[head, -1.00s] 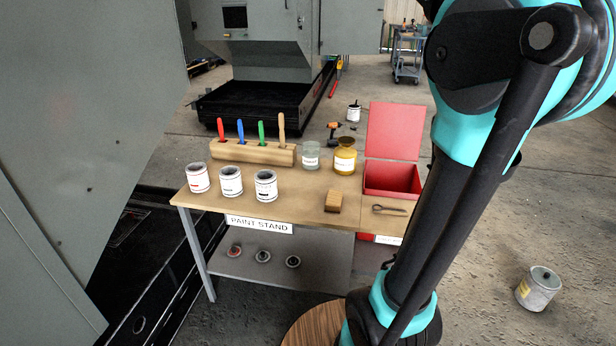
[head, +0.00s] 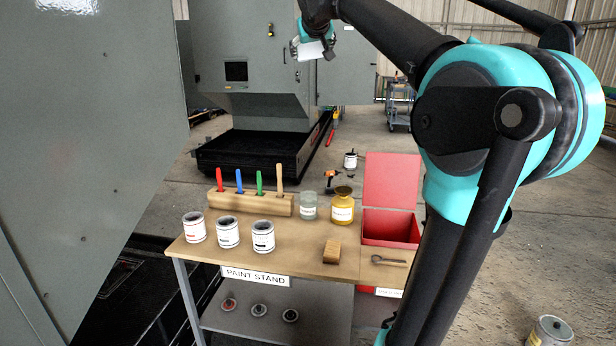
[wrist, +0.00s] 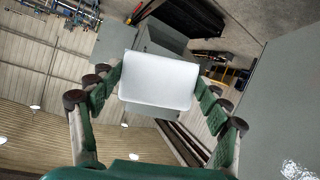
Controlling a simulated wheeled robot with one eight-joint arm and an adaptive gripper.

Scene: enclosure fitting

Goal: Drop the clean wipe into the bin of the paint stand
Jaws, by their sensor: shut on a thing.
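My gripper (head: 311,46) is high at the top of the head view, well above and behind the paint stand. It is shut on a white wipe (wrist: 158,82), which shows between the green fingers in the wrist view as a flat, clean-looking white piece. The wipe is also a small pale patch in the head view (head: 309,50). The paint stand (head: 300,262) is a wooden-topped table with a name label. At its right end is a red bin (head: 390,243) with its red lid (head: 390,180) standing open. The bin's floor is mostly hidden.
On the stand are several paint cans (head: 228,232), a brush block (head: 250,205), a glass jar (head: 309,206), a yellow jar (head: 342,208), a wooden block (head: 331,251) and a small tool (head: 388,260). A grey enclosure (head: 90,130) fills the left. A can (head: 550,332) stands on the floor.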

